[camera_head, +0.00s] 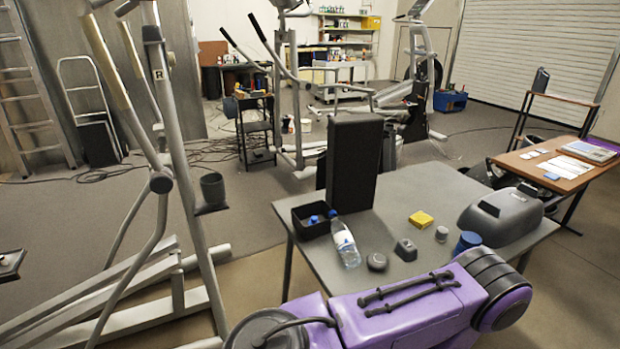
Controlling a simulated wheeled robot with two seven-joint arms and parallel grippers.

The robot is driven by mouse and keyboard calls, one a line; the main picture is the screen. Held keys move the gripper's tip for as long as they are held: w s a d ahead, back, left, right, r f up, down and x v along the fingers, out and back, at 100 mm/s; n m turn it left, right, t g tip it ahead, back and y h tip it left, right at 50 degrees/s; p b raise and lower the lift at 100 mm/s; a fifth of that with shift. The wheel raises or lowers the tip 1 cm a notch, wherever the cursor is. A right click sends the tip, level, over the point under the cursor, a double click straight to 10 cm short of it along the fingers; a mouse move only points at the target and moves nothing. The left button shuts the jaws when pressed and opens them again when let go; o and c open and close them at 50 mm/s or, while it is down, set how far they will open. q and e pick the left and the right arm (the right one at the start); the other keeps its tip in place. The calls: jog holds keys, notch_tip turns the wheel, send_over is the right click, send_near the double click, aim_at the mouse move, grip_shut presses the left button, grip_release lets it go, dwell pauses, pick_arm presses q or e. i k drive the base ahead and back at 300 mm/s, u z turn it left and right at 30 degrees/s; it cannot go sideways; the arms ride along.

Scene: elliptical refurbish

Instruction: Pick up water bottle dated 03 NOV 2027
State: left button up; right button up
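A clear water bottle (346,244) with a blue cap and a blue-and-white label lies on the grey table, beside the black bin (308,231). Its cap end points to the back left, close to the bin's right side. In the bin, a blue shape like another bottle cap (313,220) shows; the rest of it is hidden by the bin's walls. No date can be read on either. A purple and grey arm link of mine crosses the bottom of the view in front of the table. Neither of my grippers is in view.
The grey table (410,190) also holds a tall dark block (354,163), a yellow box (421,219), small grey parts (377,262), a blue cylinder (466,243) and a large grey housing (500,217). An elliptical machine (172,225) stands left. A wooden desk (545,166) stands right.

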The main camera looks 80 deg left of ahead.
aim_at(349, 253)
jog(key=k, duration=0.3)
jog(key=u, duration=1)
